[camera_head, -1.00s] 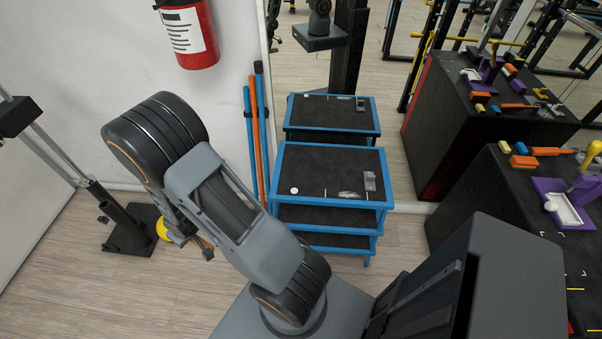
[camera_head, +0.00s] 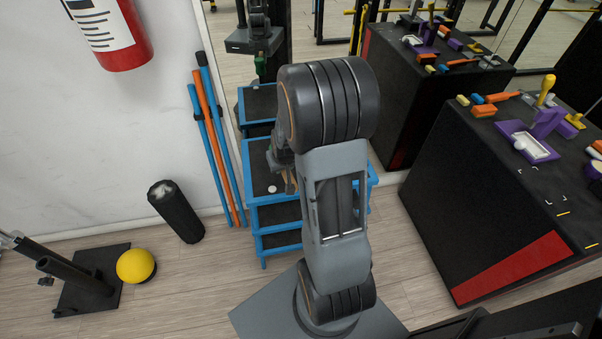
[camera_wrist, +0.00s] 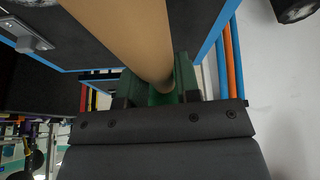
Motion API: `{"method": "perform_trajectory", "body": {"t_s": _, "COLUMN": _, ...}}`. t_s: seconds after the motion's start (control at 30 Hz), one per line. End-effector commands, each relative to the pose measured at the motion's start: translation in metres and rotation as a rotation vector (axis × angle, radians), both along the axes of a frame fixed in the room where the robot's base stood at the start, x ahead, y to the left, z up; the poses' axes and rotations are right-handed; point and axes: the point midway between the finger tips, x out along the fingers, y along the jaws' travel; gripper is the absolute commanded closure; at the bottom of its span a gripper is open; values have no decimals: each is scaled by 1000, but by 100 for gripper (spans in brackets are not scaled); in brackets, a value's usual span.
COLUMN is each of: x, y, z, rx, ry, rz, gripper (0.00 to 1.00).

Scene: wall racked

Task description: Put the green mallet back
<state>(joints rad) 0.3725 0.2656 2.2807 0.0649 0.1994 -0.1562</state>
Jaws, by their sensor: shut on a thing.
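The green mallet shows in the wrist view as a thick tan handle (camera_wrist: 130,38) running up and left from a green part (camera_wrist: 160,97). My gripper (camera_wrist: 157,100) is shut on the mallet at this green part. In the head view my arm hides most of my gripper, and a short piece of the tan handle (camera_head: 290,183) shows beside the arm, over the blue-framed cart (camera_head: 249,176). A small green patch (camera_head: 261,66) shows in the mirror. The mallet's resting place cannot be made out.
A black bench (camera_head: 470,190) at the right holds a purple tool (camera_head: 548,122), an orange block (camera_head: 484,110) and a yellow-handled tool (camera_head: 546,88). Blue and orange poles (camera_head: 209,130) lean on the wall. A black roller (camera_head: 176,211) and a yellow ball (camera_head: 136,266) are at the left.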

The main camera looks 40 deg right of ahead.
Motion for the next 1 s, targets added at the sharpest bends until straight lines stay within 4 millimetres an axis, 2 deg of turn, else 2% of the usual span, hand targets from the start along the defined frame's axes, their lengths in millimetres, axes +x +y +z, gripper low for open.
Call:
{"method": "perform_trajectory", "body": {"t_s": 0.03, "x": -9, "y": -27, "z": -9, "rx": -3, "ry": -10, "rz": -56, "gripper": 100}}
{"method": "perform_trajectory", "body": {"t_s": 0.1, "x": -25, "y": -53, "z": -3, "rx": -1, "ry": -9, "rz": -111, "gripper": 100}}
{"method": "perform_trajectory", "body": {"t_s": 0.2, "x": -48, "y": -83, "z": 5, "rx": 6, "ry": -8, "rz": -175, "gripper": 100}}
{"method": "perform_trajectory", "body": {"t_s": 0.33, "x": -73, "y": -106, "z": 14, "rx": 14, "ry": -9, "rz": -232, "gripper": 100}}
{"method": "perform_trajectory", "body": {"t_s": 0.43, "x": -86, "y": -115, "z": 20, "rx": 17, "ry": -9, "rz": -256, "gripper": 100}}
{"method": "perform_trajectory", "body": {"t_s": 0.6, "x": -94, "y": -119, "z": 25, "rx": 22, "ry": -9, "rz": -271, "gripper": 100}}
{"method": "perform_trajectory", "body": {"t_s": 0.87, "x": -94, "y": -119, "z": 26, "rx": 22, "ry": -9, "rz": -270, "gripper": 100}}
{"method": "perform_trajectory", "body": {"t_s": 1.0, "x": -84, "y": -116, "z": 20, "rx": 23, "ry": -6, "rz": -265, "gripper": 100}}
